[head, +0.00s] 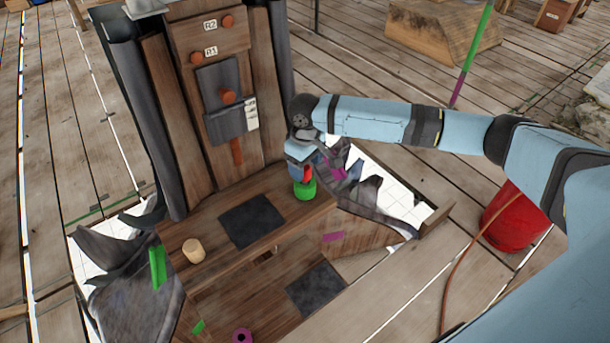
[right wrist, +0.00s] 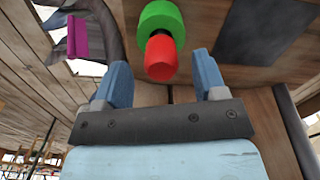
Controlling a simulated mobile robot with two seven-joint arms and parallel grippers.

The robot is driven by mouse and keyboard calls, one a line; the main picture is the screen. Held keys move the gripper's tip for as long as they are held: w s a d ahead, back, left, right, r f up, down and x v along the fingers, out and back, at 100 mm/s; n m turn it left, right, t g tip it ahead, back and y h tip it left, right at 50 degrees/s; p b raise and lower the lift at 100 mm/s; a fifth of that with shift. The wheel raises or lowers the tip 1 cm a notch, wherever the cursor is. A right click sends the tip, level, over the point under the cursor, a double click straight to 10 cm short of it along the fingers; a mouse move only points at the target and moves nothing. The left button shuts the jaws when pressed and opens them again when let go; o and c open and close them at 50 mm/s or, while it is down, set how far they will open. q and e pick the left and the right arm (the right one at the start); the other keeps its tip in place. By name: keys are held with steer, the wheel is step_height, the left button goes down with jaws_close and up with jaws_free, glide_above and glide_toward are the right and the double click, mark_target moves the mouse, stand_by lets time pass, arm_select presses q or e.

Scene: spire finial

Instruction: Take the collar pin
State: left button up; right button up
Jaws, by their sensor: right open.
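A red pin (head: 308,174) with a green collar (head: 305,190) stands on the right end of the wooden ledge. I take it to be the collar pin. In the right wrist view the red end (right wrist: 160,58) points toward my gripper and the green collar (right wrist: 161,18) lies beyond it. My right gripper (head: 303,166) is over the pin, its arm coming in from the right. Its two blue fingers (right wrist: 162,70) are apart, and the red end shows just ahead of the gap between them. I cannot tell whether they touch it. My left gripper is out of view.
A wooden post with orange knobs (head: 228,97) and R1 and R2 labels rises behind the ledge. A tan peg (head: 193,250) and a dark square pad (head: 252,221) are on the ledge. Torn dark cloth (head: 365,205) hangs at the right. A red bucket (head: 515,220) stands further right.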

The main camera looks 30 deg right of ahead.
steer(key=shift+a+f, duration=0.1)
steer(key=shift+f, duration=0.75)
steer(key=c, duration=1)
steer(key=shift+c, duration=0.2)
steer(key=shift+r, duration=0.1)
